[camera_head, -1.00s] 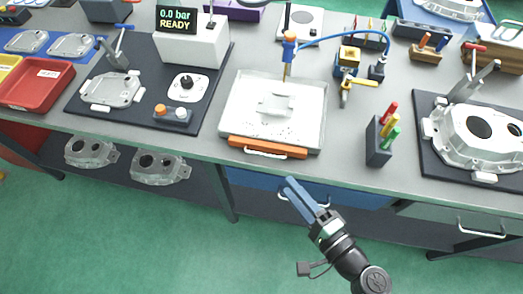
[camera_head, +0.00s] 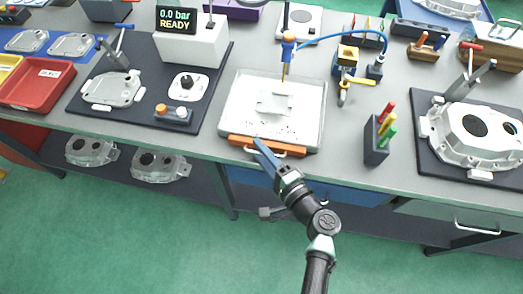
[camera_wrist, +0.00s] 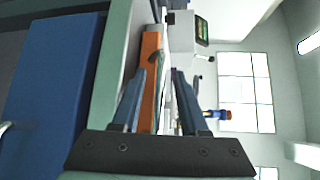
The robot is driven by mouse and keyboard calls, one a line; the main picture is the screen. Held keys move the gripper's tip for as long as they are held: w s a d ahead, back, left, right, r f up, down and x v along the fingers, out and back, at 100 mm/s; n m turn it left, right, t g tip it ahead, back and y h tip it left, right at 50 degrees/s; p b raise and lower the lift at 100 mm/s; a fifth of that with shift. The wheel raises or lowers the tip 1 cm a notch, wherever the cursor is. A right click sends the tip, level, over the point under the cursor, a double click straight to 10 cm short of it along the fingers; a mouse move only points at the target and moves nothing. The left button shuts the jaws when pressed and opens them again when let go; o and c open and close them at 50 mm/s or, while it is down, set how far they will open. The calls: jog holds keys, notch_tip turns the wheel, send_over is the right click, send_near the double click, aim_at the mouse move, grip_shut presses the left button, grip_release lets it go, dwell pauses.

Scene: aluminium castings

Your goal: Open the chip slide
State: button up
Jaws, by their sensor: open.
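The chip slide's orange front (camera_head: 238,141) runs along the near edge of the white tray (camera_head: 226,118) at the bench edge. A pale handle (camera_head: 250,151) is on the orange front, partly hidden by my fingers. My gripper (camera_head: 259,144) is in front of the slide with its tips at the handle in the head view. In the wrist view my gripper (camera_wrist: 159,75) has its two fingers apart, with the orange front (camera_wrist: 149,60) showing between them. I cannot tell whether the fingers touch the handle.
Blue drawers (camera_head: 345,195) lie below the bench edge. A dark block with coloured handles (camera_head: 376,150) stands to the right, and a casting on a dark plate (camera_head: 478,135) is farther right. A fixture plate (camera_head: 140,115) lies to the left. A blue-handled nozzle (camera_head: 287,50) stands behind the tray.

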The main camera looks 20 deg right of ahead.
jog(key=shift+c, duration=0.2)
grip_shut()
jog(key=shift+s, duration=0.1)
dwell(1.0)
